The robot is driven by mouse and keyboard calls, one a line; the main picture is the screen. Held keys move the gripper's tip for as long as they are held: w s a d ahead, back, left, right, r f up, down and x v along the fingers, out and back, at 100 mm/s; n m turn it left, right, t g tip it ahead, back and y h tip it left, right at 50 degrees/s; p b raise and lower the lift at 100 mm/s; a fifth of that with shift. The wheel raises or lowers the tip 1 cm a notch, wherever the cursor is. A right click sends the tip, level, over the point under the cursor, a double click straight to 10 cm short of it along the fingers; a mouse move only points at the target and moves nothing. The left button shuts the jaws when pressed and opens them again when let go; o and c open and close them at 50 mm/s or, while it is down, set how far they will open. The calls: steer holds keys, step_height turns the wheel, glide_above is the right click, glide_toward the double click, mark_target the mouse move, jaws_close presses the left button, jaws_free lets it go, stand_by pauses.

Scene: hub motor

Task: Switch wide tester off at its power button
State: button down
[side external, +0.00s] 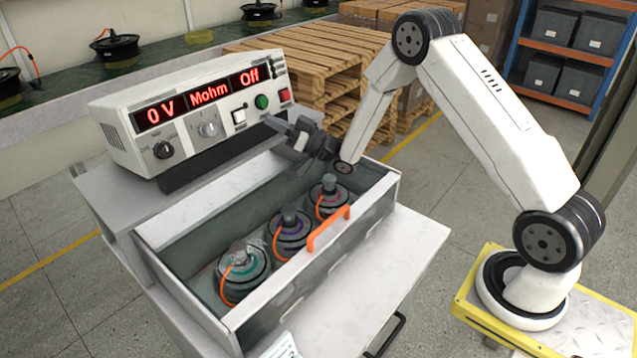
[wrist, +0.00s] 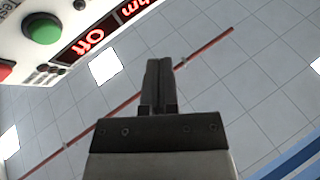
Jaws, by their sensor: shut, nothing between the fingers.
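The wide tester (side external: 190,105) is a white box at the back of the cart, with red displays reading "0 V", "Mohm" and "Off". Which one is the power button is too small to read. In the wrist view the green button (wrist: 42,28) and part of the red button (wrist: 5,71) show at upper left. My gripper (side external: 275,124) is shut and empty, in front of the panel below the green button. In the wrist view its fingers (wrist: 159,68) are together; contact cannot be told.
An open metal bin (side external: 160,250) in front of the tester holds several hub motors (side external: 290,230) with orange cables. An orange handle (side external: 328,230) stands on its front wall. Wooden pallets (side external: 310,65) stand behind.

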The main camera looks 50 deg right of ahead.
steer(key=shift+s+r, duration=0.25)
steer(key=shift+s, duration=0.7)
steer(key=shift+s+r, duration=0.25)
steer(key=shift+s, duration=0.65)
